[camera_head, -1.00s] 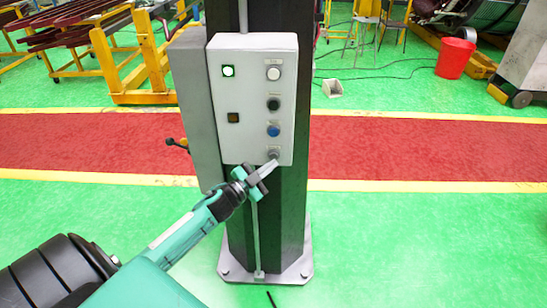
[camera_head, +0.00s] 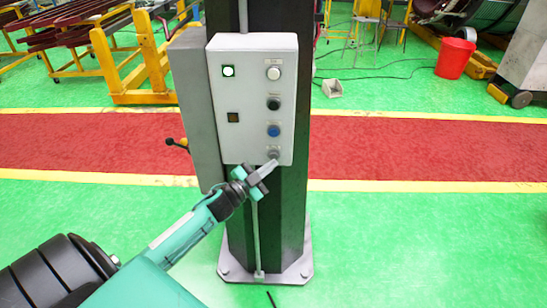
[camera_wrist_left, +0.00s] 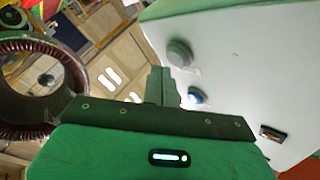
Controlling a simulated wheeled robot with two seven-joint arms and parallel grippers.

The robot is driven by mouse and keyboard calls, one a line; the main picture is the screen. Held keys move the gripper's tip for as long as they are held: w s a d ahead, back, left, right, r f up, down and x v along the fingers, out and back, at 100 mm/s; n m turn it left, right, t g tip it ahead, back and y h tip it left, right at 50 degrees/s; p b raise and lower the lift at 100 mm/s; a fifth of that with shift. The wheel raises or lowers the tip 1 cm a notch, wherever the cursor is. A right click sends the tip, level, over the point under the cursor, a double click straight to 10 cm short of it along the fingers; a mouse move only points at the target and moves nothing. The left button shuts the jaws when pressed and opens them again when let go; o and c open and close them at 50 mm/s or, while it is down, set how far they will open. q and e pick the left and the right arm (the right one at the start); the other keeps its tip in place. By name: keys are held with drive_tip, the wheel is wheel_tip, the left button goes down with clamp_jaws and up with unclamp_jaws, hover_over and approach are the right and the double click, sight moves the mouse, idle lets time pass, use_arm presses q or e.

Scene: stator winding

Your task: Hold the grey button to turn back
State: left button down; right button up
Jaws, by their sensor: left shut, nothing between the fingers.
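The grey button (camera_head: 274,154) is the lowest in the right column of the white control box (camera_head: 246,75). My left gripper (camera_head: 273,164) is shut and empty, with its fingertips at the button's lower edge in the head view. In the left wrist view the shut fingers (camera_wrist_left: 160,86) point towards the box, with the grey button (camera_wrist_left: 179,52) just beyond and to the right of the tips. I cannot tell whether the tips touch it. The blue button (camera_head: 273,131) sits above the grey one. My right gripper is out of view.
The box is fixed to a dark column (camera_head: 280,215) on a bolted base plate. A black button (camera_head: 273,104), a white button (camera_head: 273,73) and a lit green-framed lamp (camera_head: 228,71) are higher up.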

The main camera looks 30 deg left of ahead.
use_arm(q)
drive_tip(key=shift+w+a, duration=0.2)
drive_tip(key=shift+w, duration=0.15)
drive_tip(key=shift+w+a, duration=0.2)
drive_tip(key=shift+w, duration=0.1)
idle(0.6)
idle(0.7)
idle(1.1)
idle(1.3)
idle(1.4)
drive_tip(key=shift+s+d+p, duration=0.3)
drive_tip(key=shift+s+d, duration=0.15)
drive_tip(key=shift+s, duration=0.25)
